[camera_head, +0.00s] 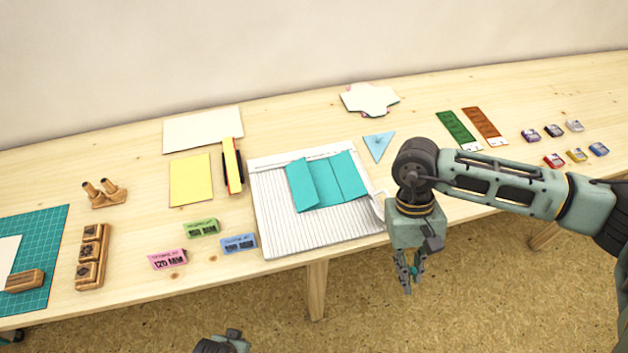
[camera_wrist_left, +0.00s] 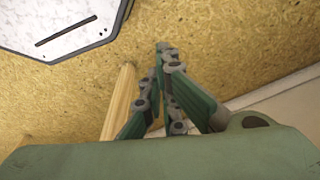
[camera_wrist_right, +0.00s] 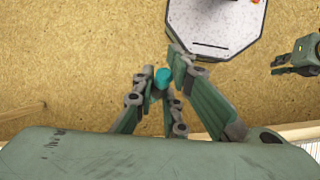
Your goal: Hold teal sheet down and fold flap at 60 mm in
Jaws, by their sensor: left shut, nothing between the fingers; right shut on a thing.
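The teal sheet (camera_head: 347,177) lies on a white lined board (camera_head: 278,219) on the table. Its left part is a flap (camera_head: 301,186) turned over and lying at a slant; a crease line runs down the rest. My right gripper (camera_head: 408,283) hangs in front of the table edge, right of the board, away from the sheet. It is shut on a small teal thing (camera_wrist_right: 163,77), mostly hidden by the fingers. My left gripper (camera_wrist_left: 165,52) is shut and empty over the floor; only part of that arm shows at the bottom of the head view.

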